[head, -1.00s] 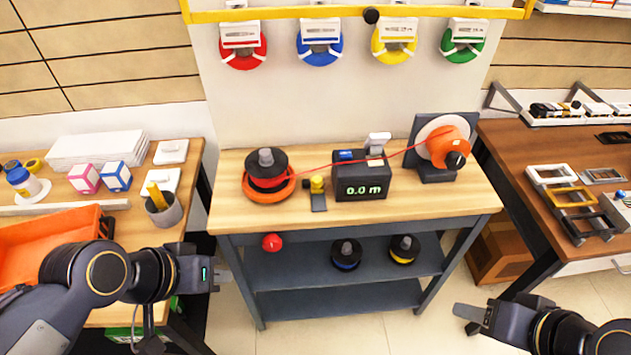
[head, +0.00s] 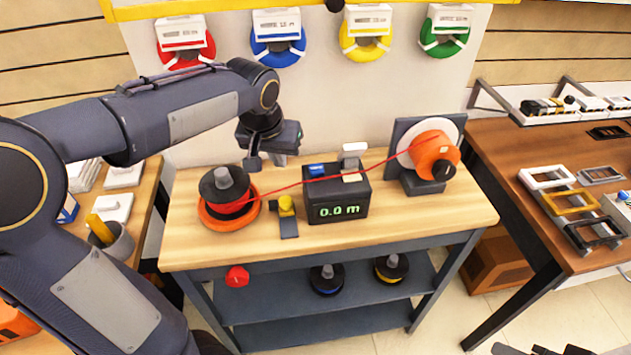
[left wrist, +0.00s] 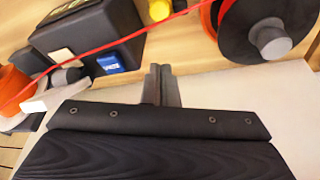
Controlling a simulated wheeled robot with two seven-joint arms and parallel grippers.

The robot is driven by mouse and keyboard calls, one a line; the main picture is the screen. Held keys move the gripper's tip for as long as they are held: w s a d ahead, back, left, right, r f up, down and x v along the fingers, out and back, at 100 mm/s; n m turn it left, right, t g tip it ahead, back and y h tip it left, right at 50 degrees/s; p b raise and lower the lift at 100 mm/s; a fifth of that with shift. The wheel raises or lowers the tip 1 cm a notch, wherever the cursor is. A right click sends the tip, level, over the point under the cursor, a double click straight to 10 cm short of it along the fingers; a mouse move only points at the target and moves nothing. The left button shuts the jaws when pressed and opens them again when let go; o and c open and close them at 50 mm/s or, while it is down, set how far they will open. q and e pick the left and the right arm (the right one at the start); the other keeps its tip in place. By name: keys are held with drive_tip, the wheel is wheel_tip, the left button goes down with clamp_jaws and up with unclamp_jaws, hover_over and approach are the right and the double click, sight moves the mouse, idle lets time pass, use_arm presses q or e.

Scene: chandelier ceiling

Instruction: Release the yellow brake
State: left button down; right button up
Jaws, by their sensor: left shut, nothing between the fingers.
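The yellow brake (head: 286,204) is a small yellow knob on a dark base at the front of the workbench, between the spool and the meter box. It also shows at the top of the left wrist view (left wrist: 160,8). My left gripper (head: 254,164) is shut and empty, pointing down above the back of the bench, behind the brake and apart from it. Its closed fingers show in the left wrist view (left wrist: 162,85). My right gripper (head: 540,350) shows only as a dark sliver at the bottom right edge; its fingers cannot be made out.
A black spool (head: 224,184) with red line sits on an orange ring left of the brake. The red line runs over the meter box (head: 336,196), reading 0.0 m, to an orange winder (head: 434,158). The workbench's front right (head: 430,215) is clear.

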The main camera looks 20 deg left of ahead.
sight(281, 205)
use_arm(q)
drive_tip(key=shift+w+d+f, duration=0.1)
drive_tip(key=shift+w+d, duration=0.05)
drive_tip(key=shift+w, duration=0.35)
drive_tip(key=shift+w+d, duration=0.15)
drive_tip(key=shift+w, duration=0.35)
drive_tip(key=shift+f, duration=0.1)
drive_tip(key=x, duration=1)
drive_tip(key=shift+a, duration=0.2)
drive_tip(key=s, duration=0.3)
drive_tip(key=shift+s+d, duration=0.25)
drive_tip(key=shift+s, duration=0.05)
drive_tip(key=shift+s+d, duration=0.1)
drive_tip(key=shift+s, duration=0.1)
